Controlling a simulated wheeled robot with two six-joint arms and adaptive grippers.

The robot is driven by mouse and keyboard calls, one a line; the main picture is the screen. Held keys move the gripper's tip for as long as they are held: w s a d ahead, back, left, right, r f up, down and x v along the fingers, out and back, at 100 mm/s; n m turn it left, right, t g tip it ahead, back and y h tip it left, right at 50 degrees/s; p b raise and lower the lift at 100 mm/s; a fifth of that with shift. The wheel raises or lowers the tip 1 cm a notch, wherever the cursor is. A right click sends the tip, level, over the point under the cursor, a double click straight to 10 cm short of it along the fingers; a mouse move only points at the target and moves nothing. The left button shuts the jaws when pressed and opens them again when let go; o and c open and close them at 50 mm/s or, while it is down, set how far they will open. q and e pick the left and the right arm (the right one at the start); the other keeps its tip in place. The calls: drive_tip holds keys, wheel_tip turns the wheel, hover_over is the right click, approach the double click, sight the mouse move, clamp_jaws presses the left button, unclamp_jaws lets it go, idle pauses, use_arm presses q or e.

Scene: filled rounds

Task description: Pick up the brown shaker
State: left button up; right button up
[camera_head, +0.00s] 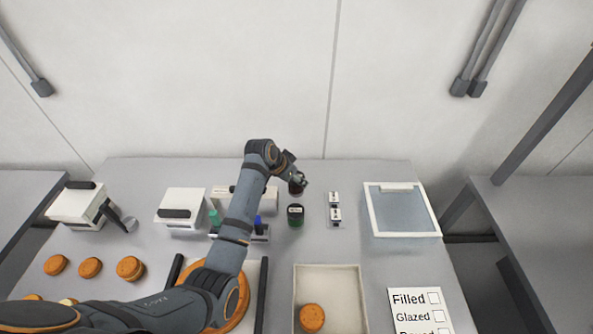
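A small dark reddish-brown jar (296,188), which looks like the brown shaker, stands toward the back of the grey table. My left gripper (301,180) is at its top, reaching over from the left. The fingers are too small and too overlapped with the jar to tell whether they are open or shut on it. A dark jar with a green lower part (295,216) stands just in front of it. My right gripper is not in view.
Two small white-and-black items (335,206) stand right of the jars. A glass-lidded white box (402,212) is farther right. White boxes (180,206) stand at left. A tray (340,285) holds one orange round. A checklist card (418,312) lies front right.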

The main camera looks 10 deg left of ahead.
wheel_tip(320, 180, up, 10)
drive_tip(key=p, duration=0.7)
use_arm(q)
drive_tip(key=s+d+r+b, duration=0.1)
drive_tip(key=s+r, duration=0.3)
drive_tip(key=s, duration=0.2)
drive_tip(key=s+r+b, duration=0.1)
drive_tip(key=s+r, duration=0.4)
drive_tip(key=s, duration=0.2)
drive_tip(key=s+a+m+b, duration=0.2)
drive_tip(key=a+b, duration=0.4)
drive_tip(key=b, duration=0.3)
drive_tip(key=s+r+m+g+h+b, duration=0.1)
drive_tip(key=s+m+b, duration=0.1)
drive_tip(key=s+b, duration=0.2)
drive_tip(key=s, duration=0.3)
drive_tip(key=shift+a+r+g+h, duration=0.2)
drive_tip(key=shift+r+g+h, duration=0.1)
drive_tip(key=shift+r+h, duration=0.1)
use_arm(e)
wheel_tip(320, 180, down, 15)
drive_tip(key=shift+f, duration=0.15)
